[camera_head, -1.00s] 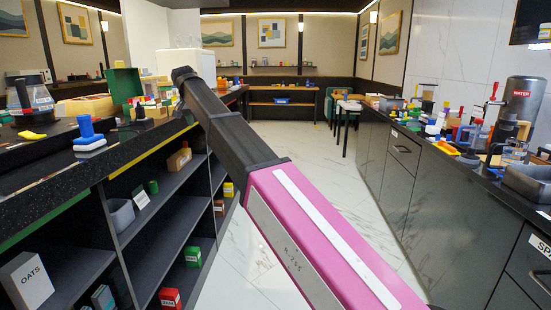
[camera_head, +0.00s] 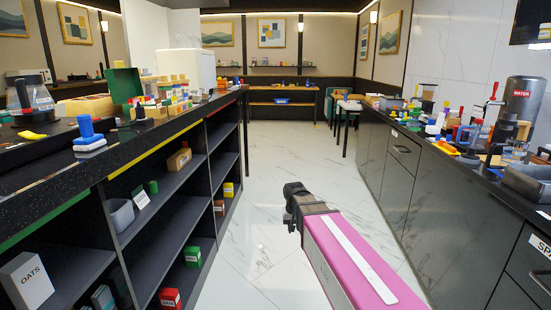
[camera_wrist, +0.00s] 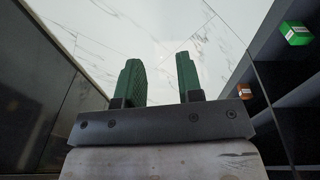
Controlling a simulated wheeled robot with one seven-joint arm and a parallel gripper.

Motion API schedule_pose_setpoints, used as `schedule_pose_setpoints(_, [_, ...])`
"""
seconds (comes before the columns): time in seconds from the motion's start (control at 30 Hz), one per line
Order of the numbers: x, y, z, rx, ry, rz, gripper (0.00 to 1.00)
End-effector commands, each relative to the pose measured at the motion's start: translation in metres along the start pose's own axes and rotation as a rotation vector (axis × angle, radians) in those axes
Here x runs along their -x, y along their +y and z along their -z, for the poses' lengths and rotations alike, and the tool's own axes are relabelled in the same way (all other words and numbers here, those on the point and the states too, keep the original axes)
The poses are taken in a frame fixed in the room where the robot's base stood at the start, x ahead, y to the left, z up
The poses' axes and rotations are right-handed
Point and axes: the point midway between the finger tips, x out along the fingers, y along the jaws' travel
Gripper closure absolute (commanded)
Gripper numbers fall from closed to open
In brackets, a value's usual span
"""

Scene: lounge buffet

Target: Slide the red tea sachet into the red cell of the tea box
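My gripper (camera_wrist: 158,62) shows in the wrist view with its two green fingers apart and nothing between them, over the pale marble floor. In the head view my arm reaches low into the aisle, and its fingers cannot be made out. A green box with a raised lid (camera_head: 124,84) stands on the left counter, with small coloured items beside it; it may be the tea box, but its cells are not visible. I cannot pick out the red tea sachet. A red packet (camera_head: 170,297) lies on the lowest left shelf, its label too small to read.
The left counter (camera_head: 40,165) has open shelves below with an oats box (camera_head: 27,281), a grey bin (camera_head: 121,215) and a green box (camera_head: 193,257). The right counter (camera_head: 420,190) is crowded. The marble aisle (camera_head: 262,160) between them is free.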

Motion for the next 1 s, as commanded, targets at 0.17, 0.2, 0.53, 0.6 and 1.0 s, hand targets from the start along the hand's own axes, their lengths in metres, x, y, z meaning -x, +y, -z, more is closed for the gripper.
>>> schedule_pose_setpoints(0.17, [-0.047,0.055,-0.070,-0.008,-0.043,0.021,0.66])
schedule_pose_setpoints(0.2, [-0.055,0.064,-0.084,-0.010,-0.050,0.026,0.66])
schedule_pose_setpoints(0.53, [-0.089,0.103,-0.146,-0.015,-0.081,0.054,0.66])
schedule_pose_setpoints(0.6, [-0.091,0.104,-0.148,-0.015,-0.081,0.055,0.66])
schedule_pose_setpoints(1.0, [-0.091,0.104,-0.147,-0.015,-0.082,0.055,0.66])
